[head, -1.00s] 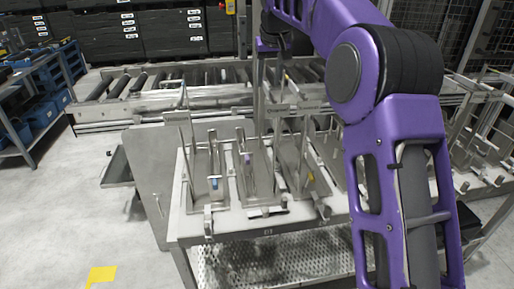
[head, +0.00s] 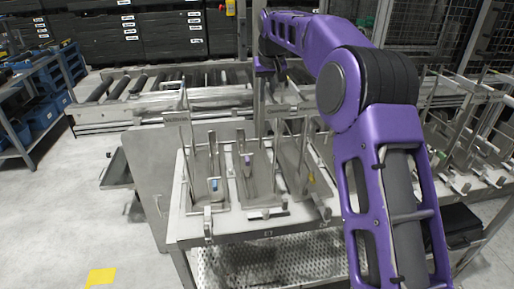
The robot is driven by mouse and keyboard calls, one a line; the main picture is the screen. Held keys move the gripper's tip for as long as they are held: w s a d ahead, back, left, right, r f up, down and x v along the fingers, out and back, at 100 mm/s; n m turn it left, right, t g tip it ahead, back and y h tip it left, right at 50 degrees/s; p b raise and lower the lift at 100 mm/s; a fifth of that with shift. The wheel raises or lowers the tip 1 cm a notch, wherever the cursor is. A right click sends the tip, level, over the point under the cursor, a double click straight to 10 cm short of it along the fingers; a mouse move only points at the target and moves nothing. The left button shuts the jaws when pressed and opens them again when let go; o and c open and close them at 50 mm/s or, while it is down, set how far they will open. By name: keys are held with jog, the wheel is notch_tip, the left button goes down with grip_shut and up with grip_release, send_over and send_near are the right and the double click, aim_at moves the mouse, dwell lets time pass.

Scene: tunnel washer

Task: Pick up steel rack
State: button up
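Several steel racks stand side by side on a steel table (head: 215,228). The left rack (head: 202,193) carries a blue clip, the middle rack (head: 262,185) a purple clip, and the third rack (head: 295,160) a yellow clip. Each has a flat plate with upright rods. My purple arm rises on the right and bends leftward at the top. My gripper (head: 268,68) hangs at the arm's end, above and behind the racks, apart from them. It is small and dark; its fingers cannot be made out.
A roller conveyor (head: 160,108) runs behind the table. More racks (head: 465,150) stand at the right, partly behind my arm. A blue shelf (head: 35,105) stands at the left. The floor (head: 70,210) at left front is clear.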

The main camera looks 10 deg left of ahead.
grip_shut()
jog(key=shift+a, duration=0.1)
dwell(0.9)
